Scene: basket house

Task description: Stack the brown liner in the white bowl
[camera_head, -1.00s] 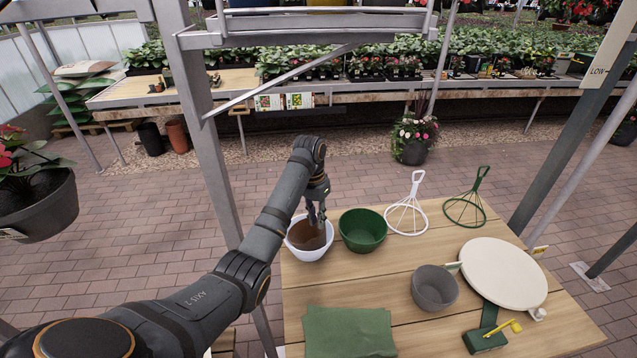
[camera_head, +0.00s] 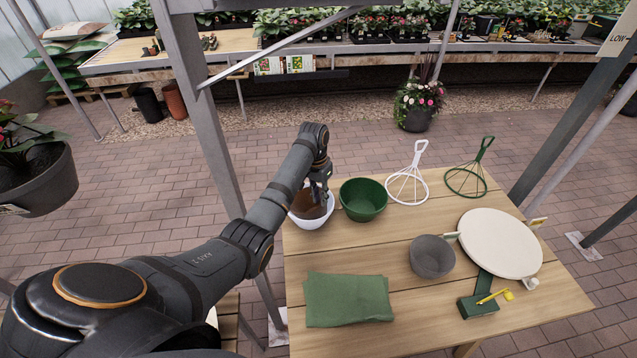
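The white bowl (camera_head: 313,223) stands at the far left corner of the wooden table. The brown liner (camera_head: 306,206) shows inside it, within the white rim; how deep it sits is hard to tell. My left gripper (camera_head: 319,197) points down at the right part of the bowl, with its fingertips at the liner. The fingers are small and dark, so I cannot tell whether they grip the liner or stand open. My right gripper is not in view.
A green bowl (camera_head: 363,200) stands close to the right of the white bowl. White (camera_head: 407,186) and green (camera_head: 467,180) wire stands, a grey bowl (camera_head: 432,257), a round cream board (camera_head: 500,243) and a green cloth (camera_head: 347,299) also lie on the table (camera_head: 395,260). A metal post (camera_head: 205,125) rises at left.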

